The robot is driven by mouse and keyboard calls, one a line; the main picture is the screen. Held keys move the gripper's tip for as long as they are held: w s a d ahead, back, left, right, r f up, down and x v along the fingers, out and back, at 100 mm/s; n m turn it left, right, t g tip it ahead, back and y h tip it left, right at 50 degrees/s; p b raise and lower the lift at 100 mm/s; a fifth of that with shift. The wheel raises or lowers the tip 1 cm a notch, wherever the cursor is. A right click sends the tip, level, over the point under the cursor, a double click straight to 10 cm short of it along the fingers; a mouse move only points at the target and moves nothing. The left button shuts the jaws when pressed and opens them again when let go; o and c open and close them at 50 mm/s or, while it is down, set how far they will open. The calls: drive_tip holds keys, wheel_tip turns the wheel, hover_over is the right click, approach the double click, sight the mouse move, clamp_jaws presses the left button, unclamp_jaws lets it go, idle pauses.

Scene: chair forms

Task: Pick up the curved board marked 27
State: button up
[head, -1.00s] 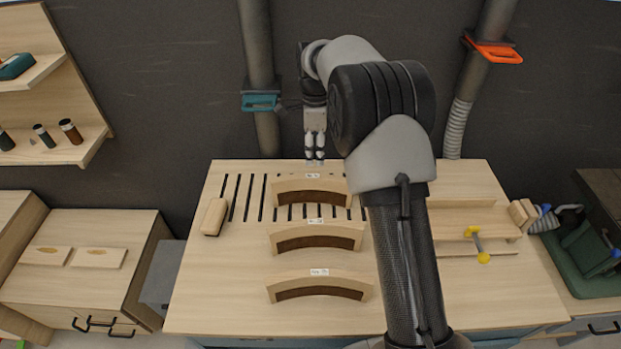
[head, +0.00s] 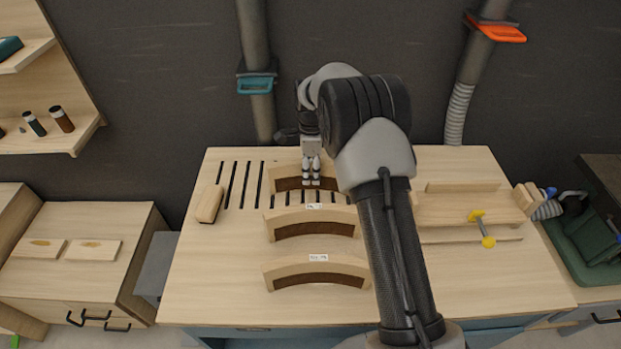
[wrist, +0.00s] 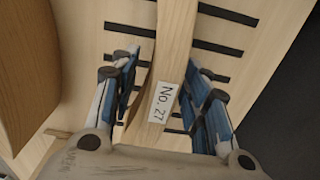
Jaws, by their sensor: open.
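The curved board marked 27 (head: 285,182) is the rearmost of three arched wooden boards on the workbench, partly hidden by my gripper in the head view. In the wrist view, the board (wrist: 172,50) runs between my fingers, with its white "No. 27" label (wrist: 161,102) facing the camera. My gripper (head: 311,184) is over this board. Its fingers (wrist: 163,72) are open, one on each side of the board, with visible gaps. I cannot tell how far down the fingertips reach.
A middle curved board (head: 290,230) and a front curved board (head: 290,277) stand nearer on the bench. A small wooden block (head: 208,204) lies left, beside dark slots. A wooden fixture with a yellow-ended clamp (head: 482,228) is at right. The front left bench top (head: 215,285) is clear.

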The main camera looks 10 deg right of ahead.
wheel_tip(320, 180, down, 4)
drive_tip(key=shift+a+r+b, duration=0.1)
drive_tip(key=shift+b, duration=0.4)
drive_tip(key=shift+c, duration=0.3)
clamp_jaws()
drive_tip(key=shift+w+r, duration=0.1)
